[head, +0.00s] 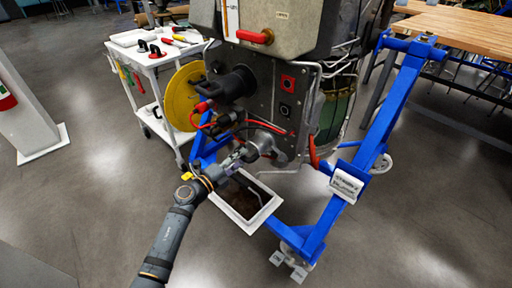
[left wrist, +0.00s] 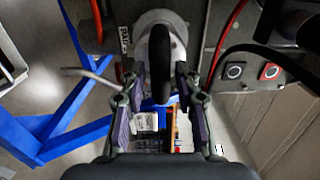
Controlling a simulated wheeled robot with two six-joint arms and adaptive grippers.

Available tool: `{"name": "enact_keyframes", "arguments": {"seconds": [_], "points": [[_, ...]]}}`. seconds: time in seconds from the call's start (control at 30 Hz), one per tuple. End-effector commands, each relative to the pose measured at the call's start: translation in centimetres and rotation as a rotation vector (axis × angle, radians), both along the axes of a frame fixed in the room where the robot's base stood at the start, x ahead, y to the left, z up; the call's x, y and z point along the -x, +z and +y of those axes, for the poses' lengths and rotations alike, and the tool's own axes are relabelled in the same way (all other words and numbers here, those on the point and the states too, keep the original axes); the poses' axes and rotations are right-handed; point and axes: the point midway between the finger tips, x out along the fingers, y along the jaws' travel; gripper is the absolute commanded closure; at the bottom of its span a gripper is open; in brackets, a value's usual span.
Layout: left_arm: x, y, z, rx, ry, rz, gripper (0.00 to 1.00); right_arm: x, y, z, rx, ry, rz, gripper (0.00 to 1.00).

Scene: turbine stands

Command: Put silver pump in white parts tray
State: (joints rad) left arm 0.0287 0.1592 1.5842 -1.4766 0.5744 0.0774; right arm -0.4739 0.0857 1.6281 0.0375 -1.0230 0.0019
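The silver pump (head: 264,142) is on the front of the turbine, low on its dark panel. In the left wrist view the silver pump (left wrist: 146,42) shows a round pale body with a black curved part in front. My left gripper (head: 238,155) is at the pump's left side. In the left wrist view my left gripper (left wrist: 161,105) is open, its two fingers on either side of the black part, with gaps visible. The white parts tray (head: 271,208), white-rimmed with a dark inside, lies low below the pump and gripper. My right gripper is not in view.
The blue stand (head: 330,215) surrounds the turbine's lower part, with a white label on its right leg. Red and black hoses (head: 262,124) run close above the pump. A white tool cart (head: 150,55) stands at left. Floor in front is clear.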

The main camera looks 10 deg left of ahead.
Motion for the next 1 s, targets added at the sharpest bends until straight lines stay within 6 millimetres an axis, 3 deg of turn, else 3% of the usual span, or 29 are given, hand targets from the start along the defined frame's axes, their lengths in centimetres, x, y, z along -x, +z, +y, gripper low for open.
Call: {"name": "enact_keyframes", "arguments": {"seconds": [0.03, 0.2, 1.0], "points": [[0.00, 0.01, 0.00, 0.000, 0.000, 0.000, 0.79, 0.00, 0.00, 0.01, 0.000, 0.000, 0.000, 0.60], [0.00, 0.01, 0.00, 0.000, 0.000, 0.000, 1.00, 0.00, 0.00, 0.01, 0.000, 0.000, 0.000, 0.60], [0.65, 0.27, 0.49, 0.002, 0.001, -0.005, 1.00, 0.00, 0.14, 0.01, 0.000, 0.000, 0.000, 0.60]]}}
